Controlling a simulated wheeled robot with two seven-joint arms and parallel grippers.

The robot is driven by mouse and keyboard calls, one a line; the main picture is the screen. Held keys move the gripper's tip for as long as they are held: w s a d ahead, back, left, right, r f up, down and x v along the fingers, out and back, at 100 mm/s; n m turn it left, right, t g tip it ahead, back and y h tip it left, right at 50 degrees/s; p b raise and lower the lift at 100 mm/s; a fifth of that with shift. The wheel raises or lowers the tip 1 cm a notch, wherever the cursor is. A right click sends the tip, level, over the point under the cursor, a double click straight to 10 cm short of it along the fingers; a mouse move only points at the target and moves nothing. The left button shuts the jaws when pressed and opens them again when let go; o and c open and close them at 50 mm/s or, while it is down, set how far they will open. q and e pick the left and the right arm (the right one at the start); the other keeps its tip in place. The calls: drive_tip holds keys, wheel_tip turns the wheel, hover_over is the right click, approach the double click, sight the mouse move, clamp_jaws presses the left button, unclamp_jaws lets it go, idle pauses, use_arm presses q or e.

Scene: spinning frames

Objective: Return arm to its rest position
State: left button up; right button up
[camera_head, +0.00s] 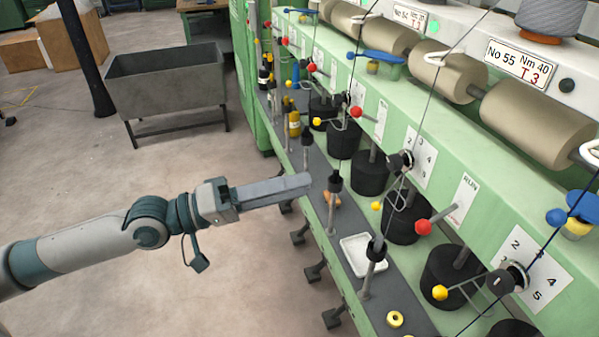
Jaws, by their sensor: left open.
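My left arm comes in from the left, and its gripper (303,184) points right with its long grey fingers level. It is open, and I see nothing held between the fingers. The fingertips are in front of the green spinning frame (465,145) and look close to its grey front shelf (318,185). Whether they touch anything there, I cannot tell. My right gripper is not in view.
On the shelf are upright spindles, a white tray (352,255), a yellow ring (395,319) and yellow and dark bobbins (294,124). Coloured ball levers stick out above. A grey metal bin (168,82) and a dark post (85,60) stand behind; floor below my arm is clear.

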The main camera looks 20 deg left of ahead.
use_arm(q)
drive_tip(key=shift+w, duration=0.1)
